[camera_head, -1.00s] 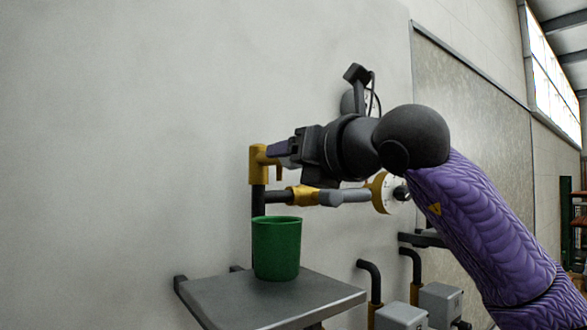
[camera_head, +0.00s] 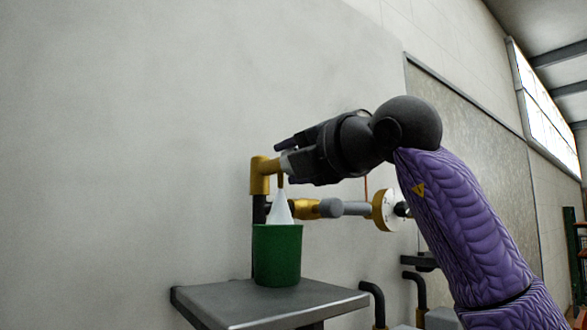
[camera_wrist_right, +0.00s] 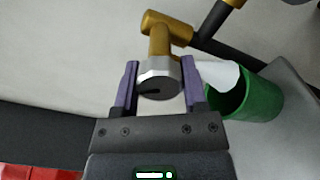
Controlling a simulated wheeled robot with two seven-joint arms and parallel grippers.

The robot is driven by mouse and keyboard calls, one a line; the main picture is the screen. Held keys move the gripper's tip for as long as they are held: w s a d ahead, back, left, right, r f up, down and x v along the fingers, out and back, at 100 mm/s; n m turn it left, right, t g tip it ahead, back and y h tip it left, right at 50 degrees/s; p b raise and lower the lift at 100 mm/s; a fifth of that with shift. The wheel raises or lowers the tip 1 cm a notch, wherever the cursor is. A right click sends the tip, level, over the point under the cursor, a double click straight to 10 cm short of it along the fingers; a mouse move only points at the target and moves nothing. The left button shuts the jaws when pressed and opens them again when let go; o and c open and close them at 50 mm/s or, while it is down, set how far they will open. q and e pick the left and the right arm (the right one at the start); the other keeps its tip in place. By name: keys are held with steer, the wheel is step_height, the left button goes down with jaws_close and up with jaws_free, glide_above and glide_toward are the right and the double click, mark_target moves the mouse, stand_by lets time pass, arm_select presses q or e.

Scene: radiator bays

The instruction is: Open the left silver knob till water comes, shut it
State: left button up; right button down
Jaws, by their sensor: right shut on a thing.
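My right gripper (camera_head: 285,163) is shut on the silver knob (camera_wrist_right: 158,80) at the end of the brass fitting. In the right wrist view its two purple fingers (camera_wrist_right: 158,86) lie on either side of the knob, whose dark face has a notch. A white cone of water (camera_head: 279,208) comes from the brass spout (camera_head: 264,175) into the green cup (camera_head: 277,255) below. The water also shows in the right wrist view (camera_wrist_right: 215,75), above the cup's rim. The inside of the cup is mostly hidden. My left gripper is not in view.
The cup stands on a grey metal shelf (camera_head: 225,303) against the wall. To the right are a second brass fitting with a grey end (camera_head: 331,208) and a round white gauge (camera_head: 386,209). Dark bent pipes hang below. The wall at left is bare.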

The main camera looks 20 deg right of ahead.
steer(key=shift+m, duration=0.6)
steer(key=shift+c, duration=0.7)
jaws_free()
steer(key=shift+d, duration=0.1)
steer(key=shift+s+f+b, duration=0.1)
steer(key=shift+s+b, duration=0.15)
steer(key=shift+b, duration=0.2)
steer(key=b+v, duration=0.3)
steer(key=v, duration=0.6)
steer(key=shift+s+d+b, duration=0.15)
steer(key=shift+b, duration=0.25)
